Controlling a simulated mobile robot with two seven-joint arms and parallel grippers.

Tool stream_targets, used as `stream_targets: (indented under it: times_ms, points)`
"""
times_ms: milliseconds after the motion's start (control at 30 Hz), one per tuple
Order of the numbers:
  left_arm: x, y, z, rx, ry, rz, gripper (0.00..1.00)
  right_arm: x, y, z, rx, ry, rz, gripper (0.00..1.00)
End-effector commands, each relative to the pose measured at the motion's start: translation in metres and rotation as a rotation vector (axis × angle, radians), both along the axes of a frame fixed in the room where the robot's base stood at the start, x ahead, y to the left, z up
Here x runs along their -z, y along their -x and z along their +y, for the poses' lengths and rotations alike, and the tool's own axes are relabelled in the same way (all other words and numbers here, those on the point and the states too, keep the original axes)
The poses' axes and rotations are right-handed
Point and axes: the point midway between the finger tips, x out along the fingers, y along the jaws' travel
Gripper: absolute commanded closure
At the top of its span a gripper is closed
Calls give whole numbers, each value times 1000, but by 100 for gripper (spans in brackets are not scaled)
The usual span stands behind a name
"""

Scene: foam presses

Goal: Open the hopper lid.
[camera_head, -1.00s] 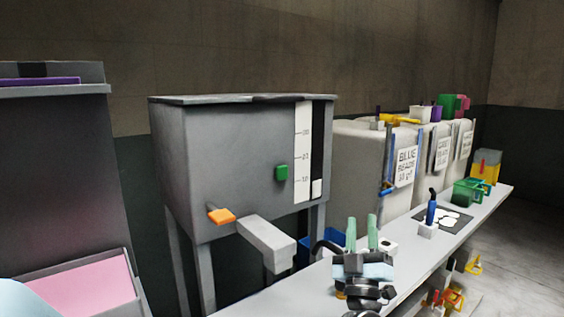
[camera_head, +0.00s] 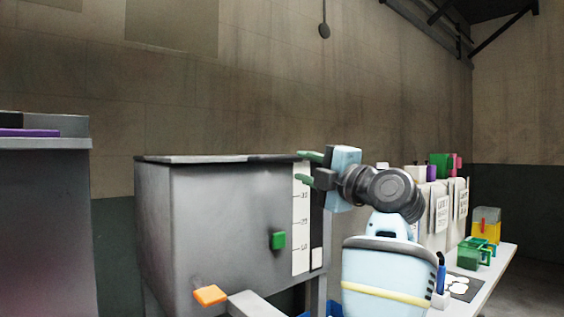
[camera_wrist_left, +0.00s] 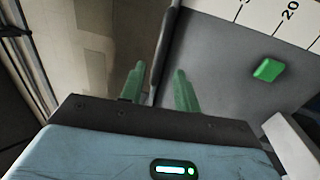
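The grey hopper (camera_head: 215,220) stands left of centre in the head view. Its flat lid (camera_head: 200,158) lies shut on top. My left gripper (camera_head: 308,165) is at the lid's front right corner, its two green fingers apart. One finger is at about the lid's height and the other lower, by the level scale. In the left wrist view the lid's edge runs between the open fingers (camera_wrist_left: 160,88), with the hopper front (camera_wrist_left: 222,65) to the right. I cannot tell whether they touch the lid. My right gripper is not in view.
A green button (camera_head: 278,240) and an orange handle (camera_head: 210,295) stick out of the hopper front. A grey machine (camera_head: 45,215) stands at the left. A bench (camera_head: 500,262) with a green crate (camera_head: 474,253) lies at the right. The space above the lid is clear.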

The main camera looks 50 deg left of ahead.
Motion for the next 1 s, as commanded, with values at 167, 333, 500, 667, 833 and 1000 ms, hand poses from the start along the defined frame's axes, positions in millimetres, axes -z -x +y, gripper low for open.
stream_targets:
  times_ms: [167, 333, 500, 667, 833, 1000]
  points:
    - [-2, 0, 7, -2, -2, -1, 68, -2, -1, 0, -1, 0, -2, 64]
    - [-7, -1, 29, -5, -3, -3, 68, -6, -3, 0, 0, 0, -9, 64]
    - [-13, -3, 54, -4, -4, -2, 68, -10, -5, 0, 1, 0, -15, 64]
    - [-15, -5, 70, -3, -4, -2, 68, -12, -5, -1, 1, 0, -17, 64]
    - [-16, -6, 76, -1, -3, 0, 68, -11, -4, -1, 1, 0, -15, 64]
    - [-15, -6, 77, 0, -3, -1, 68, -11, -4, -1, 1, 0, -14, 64]
